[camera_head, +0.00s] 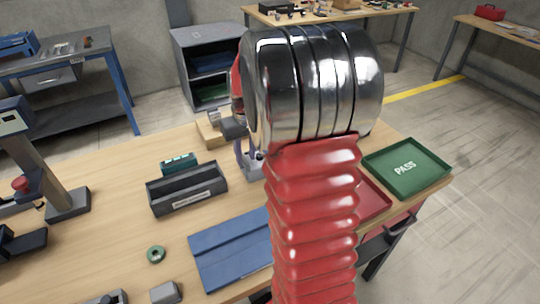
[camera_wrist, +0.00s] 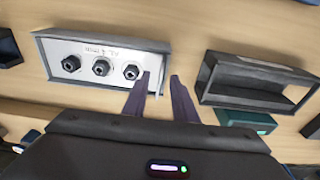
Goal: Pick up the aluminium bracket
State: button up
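In the head view my gripper (camera_head: 244,166) points down over the workbench, partly hidden by my arm. I cannot pick out an aluminium bracket with certainty. In the wrist view, a dark-framed shallow holder (camera_wrist: 164,47) has a pale panel (camera_wrist: 96,48) with three black round fittings (camera_wrist: 101,68). The left fingertip overlaps its right end in the picture; I cannot tell whether they touch.
A dark grey labelled bin (camera_head: 187,190) stands beside a small green box (camera_head: 178,163). A green PASS tray (camera_head: 407,167) and a red tray (camera_head: 372,199) are at right. My arm hides the middle.

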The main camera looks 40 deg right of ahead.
grip_shut()
dwell(0.3)
dwell(0.3)
